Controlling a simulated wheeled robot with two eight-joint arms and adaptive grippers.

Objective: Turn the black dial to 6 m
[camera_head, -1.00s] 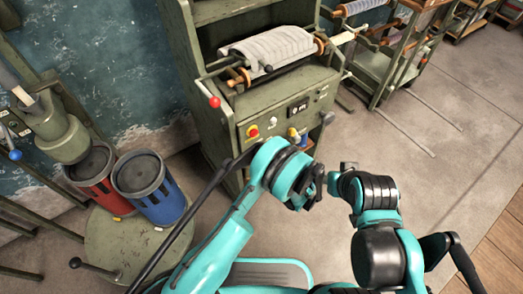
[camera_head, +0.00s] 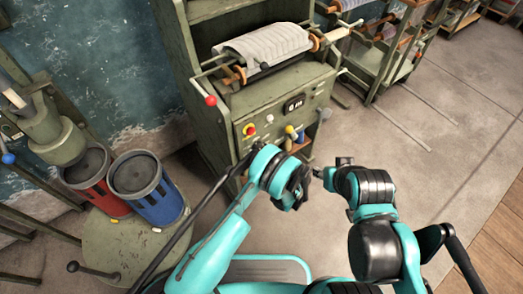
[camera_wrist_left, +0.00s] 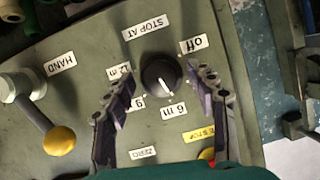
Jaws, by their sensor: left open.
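The black dial (camera_wrist_left: 161,76) shows in the left wrist view on a green panel. Its white mark points down and slightly right, towards the "6 m" label (camera_wrist_left: 174,111). Labels for off, 9 and 12 m stand around it. My left gripper (camera_wrist_left: 163,84) is open, with one finger on each side of the dial; I see gaps between fingers and dial. In the head view my left wrist (camera_head: 290,183) is in front of the machine's panel, and the dial is hidden there.
A lever with a yellow knob (camera_wrist_left: 59,140) is beside the "HAND" label. A red button (camera_head: 249,129) and a small display (camera_head: 295,104) are on the panel. A red-tipped handle (camera_head: 211,100) sticks out above. Red and blue cans (camera_head: 160,207) stand at left.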

